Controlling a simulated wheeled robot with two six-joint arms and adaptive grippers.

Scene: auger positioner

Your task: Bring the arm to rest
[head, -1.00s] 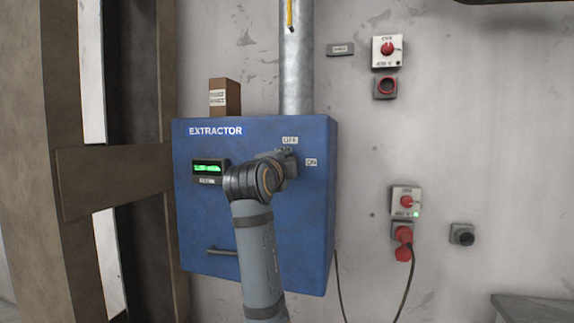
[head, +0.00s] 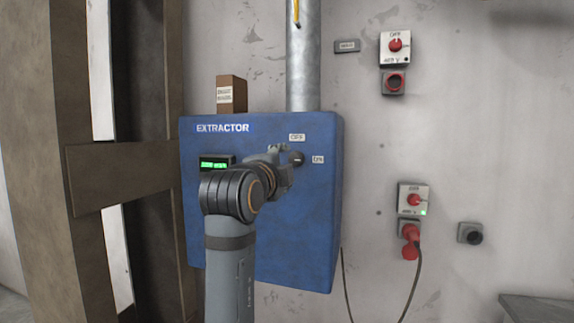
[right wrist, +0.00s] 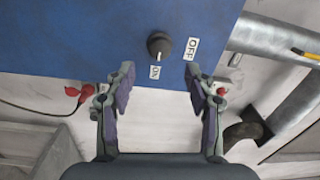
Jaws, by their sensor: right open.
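The blue extractor box (head: 300,235) hangs on the wall, with its green display (head: 214,163) lit. A dark rotary knob (head: 297,159) on its front sits between an OFF label (head: 297,137) and an ON label (head: 318,160). My right gripper (head: 279,163) is beside the knob, partly hidden by its own wrist. In the right wrist view, my right gripper (right wrist: 161,88) is open and empty, with the knob (right wrist: 159,45) beyond the fingertips and apart from them. The knob's handle appears to point towards ON. My left gripper is out of view.
A metal pipe (head: 304,60) rises from the box top, beside a small brown block (head: 231,94). Brown beams (head: 110,175) stand on the left. On the right wall are a switch (head: 395,46) and a red plug (head: 410,240) with a hanging cable.

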